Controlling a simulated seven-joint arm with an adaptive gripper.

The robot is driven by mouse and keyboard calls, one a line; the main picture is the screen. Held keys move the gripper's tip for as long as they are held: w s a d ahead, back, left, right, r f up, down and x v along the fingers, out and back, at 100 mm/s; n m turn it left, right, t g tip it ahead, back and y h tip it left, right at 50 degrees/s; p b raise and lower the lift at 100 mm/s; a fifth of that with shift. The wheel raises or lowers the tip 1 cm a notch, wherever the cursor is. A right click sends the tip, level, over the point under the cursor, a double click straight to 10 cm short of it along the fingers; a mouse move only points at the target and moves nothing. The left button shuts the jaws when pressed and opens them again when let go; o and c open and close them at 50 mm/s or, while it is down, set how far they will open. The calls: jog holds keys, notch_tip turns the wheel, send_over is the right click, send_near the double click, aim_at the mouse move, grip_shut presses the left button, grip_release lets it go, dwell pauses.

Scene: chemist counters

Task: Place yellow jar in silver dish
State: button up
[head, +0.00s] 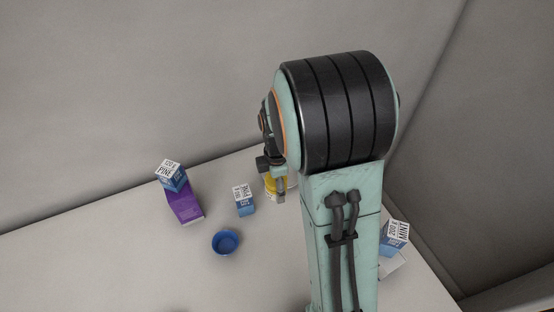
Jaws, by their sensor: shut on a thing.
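The yellow jar (269,183) shows only in part, beside the far end of my arm, with my arm covering its right side. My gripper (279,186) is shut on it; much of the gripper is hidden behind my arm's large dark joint. I cannot tell whether the jar touches the counter. I do not see a silver dish; it may be behind my arm.
A blue bowl (226,242) stands on the pale counter (110,255). A blue-white box (244,201) stands behind it. Left are a purple box (186,205) and another blue-white box (171,175).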

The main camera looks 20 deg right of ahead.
jog(key=shift+m, duration=0.6)
jog(key=w+d+f, duration=0.2)
jog(key=w+f, duration=0.1)
jog(key=w, duration=0.1)
jog(key=w+d+f, duration=0.3)
jog(key=w, duration=0.1)
jog(key=w+d+f, duration=0.2)
jog(key=w+f, duration=0.1)
jog(key=w, duration=0.1)
jog(key=shift+d+f, duration=0.25)
jog(key=shift+d, duration=0.05)
jog(key=shift+w+d+f, duration=0.1)
jog(key=shift+w+f, duration=0.1)
jog(key=shift+f, duration=1.6)
jog(key=shift+f, duration=0.2)
jog(key=o, duration=1.1)
jog(key=shift+o, duration=0.2)
jog(key=shift+r, duration=0.15)
